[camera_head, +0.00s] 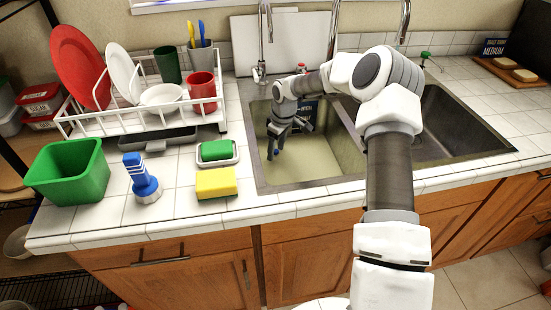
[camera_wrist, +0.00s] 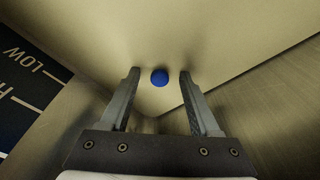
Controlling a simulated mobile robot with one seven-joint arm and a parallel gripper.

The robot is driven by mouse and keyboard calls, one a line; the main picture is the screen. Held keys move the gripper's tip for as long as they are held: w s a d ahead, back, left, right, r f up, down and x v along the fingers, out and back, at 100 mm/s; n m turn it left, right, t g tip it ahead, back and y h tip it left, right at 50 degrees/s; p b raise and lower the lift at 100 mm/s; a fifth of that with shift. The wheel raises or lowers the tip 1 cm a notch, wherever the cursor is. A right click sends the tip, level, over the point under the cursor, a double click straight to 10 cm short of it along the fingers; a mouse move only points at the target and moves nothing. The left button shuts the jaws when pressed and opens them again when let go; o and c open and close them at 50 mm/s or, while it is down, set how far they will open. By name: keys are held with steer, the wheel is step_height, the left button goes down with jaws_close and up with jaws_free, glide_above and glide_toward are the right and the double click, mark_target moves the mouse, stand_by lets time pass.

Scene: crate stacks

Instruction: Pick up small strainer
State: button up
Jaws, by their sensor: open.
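My gripper (camera_head: 275,150) reaches down into the left sink basin (camera_head: 318,170). In the wrist view its two fingers (camera_wrist: 160,73) are apart with nothing held between them. A small round blue thing (camera_wrist: 159,78) shows in the gap between the fingertips, against the pale yellowish basin surface. It may be the small strainer or its knob, but only this blue part shows and I cannot tell. I cannot tell whether the fingers touch it. In the head view I see no strainer; my gripper and arm cover part of the basin.
A tall faucet (camera_head: 265,45) rises behind the basin. A dark panel with "LOW" lettering (camera_wrist: 30,85) is close on the wrist view's left. A dish rack (camera_head: 140,122), green tub (camera_head: 69,171), blue-handled brush (camera_head: 141,178) and yellow sponge (camera_head: 216,183) stand left of the sink.

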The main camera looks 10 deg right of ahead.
jaws_close()
stand_by(0.3)
steer(key=shift+r, duration=0.15)
